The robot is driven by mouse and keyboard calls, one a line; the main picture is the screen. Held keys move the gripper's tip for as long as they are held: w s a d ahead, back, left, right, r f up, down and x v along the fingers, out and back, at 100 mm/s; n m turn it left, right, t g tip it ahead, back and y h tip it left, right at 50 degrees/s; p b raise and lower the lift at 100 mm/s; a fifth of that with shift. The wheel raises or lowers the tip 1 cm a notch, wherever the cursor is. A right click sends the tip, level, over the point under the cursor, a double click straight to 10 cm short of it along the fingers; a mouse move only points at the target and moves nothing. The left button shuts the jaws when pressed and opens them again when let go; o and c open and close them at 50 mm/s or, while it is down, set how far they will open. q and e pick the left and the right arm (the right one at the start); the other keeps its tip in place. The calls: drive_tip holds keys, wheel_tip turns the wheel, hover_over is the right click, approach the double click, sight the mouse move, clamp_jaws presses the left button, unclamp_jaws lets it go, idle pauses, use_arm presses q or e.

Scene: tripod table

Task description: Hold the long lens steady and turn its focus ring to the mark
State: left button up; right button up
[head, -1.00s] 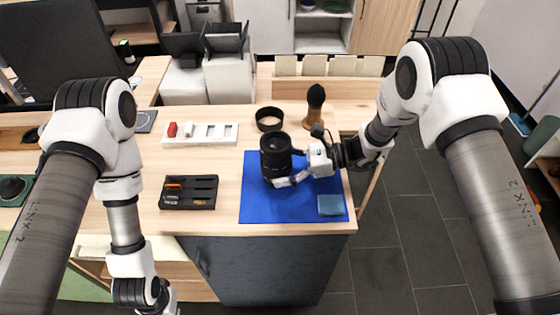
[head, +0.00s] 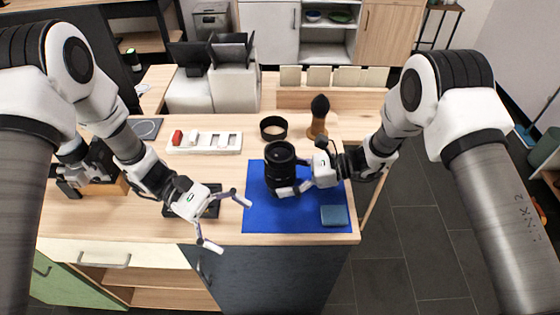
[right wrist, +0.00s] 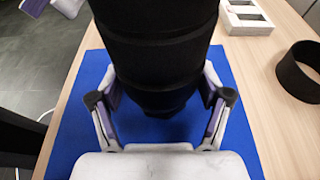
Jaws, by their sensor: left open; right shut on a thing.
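The long lens (head: 281,165) is black and stands upright on the blue mat (head: 262,211). My right gripper (head: 294,187) is shut on the lower part of the lens from the right. In the right wrist view the lens (right wrist: 158,45) fills the middle, between the fingers of my right gripper (right wrist: 160,110). My left gripper (head: 222,219) is open and empty, left of the mat and above the front part of the table. I cannot make out the focus ring's mark in these frames.
A black lens hood (head: 273,127) and a brush with a wooden base (head: 318,118) stand behind the mat. A white tray (head: 230,149) lies at the back left. A blue cloth (head: 334,215) lies on the mat. A black tray is partly hidden behind my left gripper.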

sight(279, 162)
use_arm(q)
drive_tip(key=w+n+t+h, duration=0.1)
drive_tip(key=w+n, duration=0.1)
drive_tip(key=w, duration=0.3)
drive_tip(key=w+a+r+n+t+h, duration=0.1)
drive_tip(key=w+h, duration=0.1)
drive_tip(key=w, duration=0.3)
drive_tip(key=w+a+r+n+t+h, duration=0.1)
drive_tip(key=w+n, duration=0.1)
drive_tip(key=w, duration=0.4)
drive_tip(key=shift+a+r+n+t+h, duration=0.1)
drive_tip(key=shift+r+n+t+h, duration=0.1)
drive_tip(key=shift+n+t+h, duration=0.1)
drive_tip(key=d, duration=0.8)
drive_tip(key=s+d, duration=0.1)
drive_tip(key=d, duration=0.2)
drive_tip(key=shift+d+r, duration=0.1)
drive_tip(key=shift+d, duration=0.3)
drive_tip(key=c, duration=1.2)
